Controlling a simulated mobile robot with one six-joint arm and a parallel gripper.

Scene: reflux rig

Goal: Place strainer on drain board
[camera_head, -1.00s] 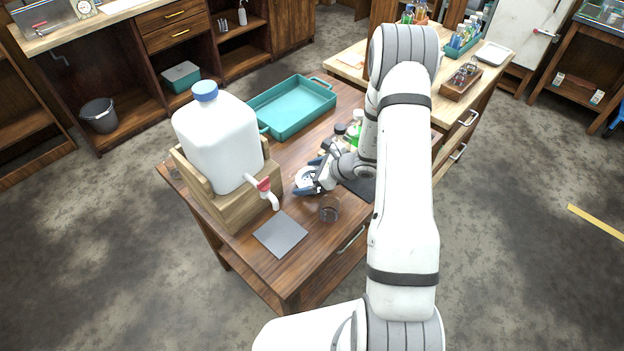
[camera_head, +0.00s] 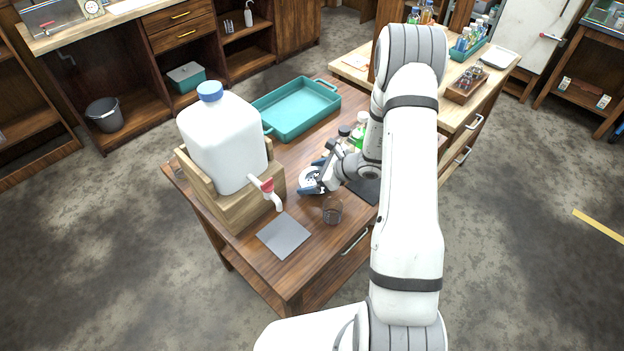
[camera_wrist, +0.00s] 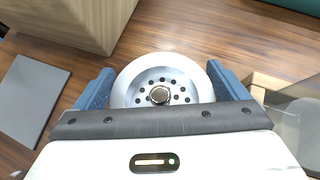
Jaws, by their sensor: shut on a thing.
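The strainer (camera_wrist: 180,72) is a white round dish with a ring of dark holes and a metal knob in its middle. My gripper (camera_wrist: 162,88) is shut on it, with a blue finger at each side of the rim. In the head view the strainer (camera_head: 309,178) and my gripper (camera_head: 318,178) are over the brown table, right of the jug's tap; I cannot tell the gap to the table. A flat grey square board (camera_head: 284,235) lies at the near end of the table, and a darker mat (camera_head: 365,189) lies partly behind my arm. I cannot tell which is the drain board.
A white jug (camera_head: 222,143) stands in a wooden stand (camera_head: 240,207), its red-handled tap (camera_head: 267,190) reaching towards the grey board. A small glass beaker (camera_head: 332,211) stands near my gripper. A teal tray (camera_head: 298,108) lies behind; bottles (camera_head: 358,133) stand beside my arm.

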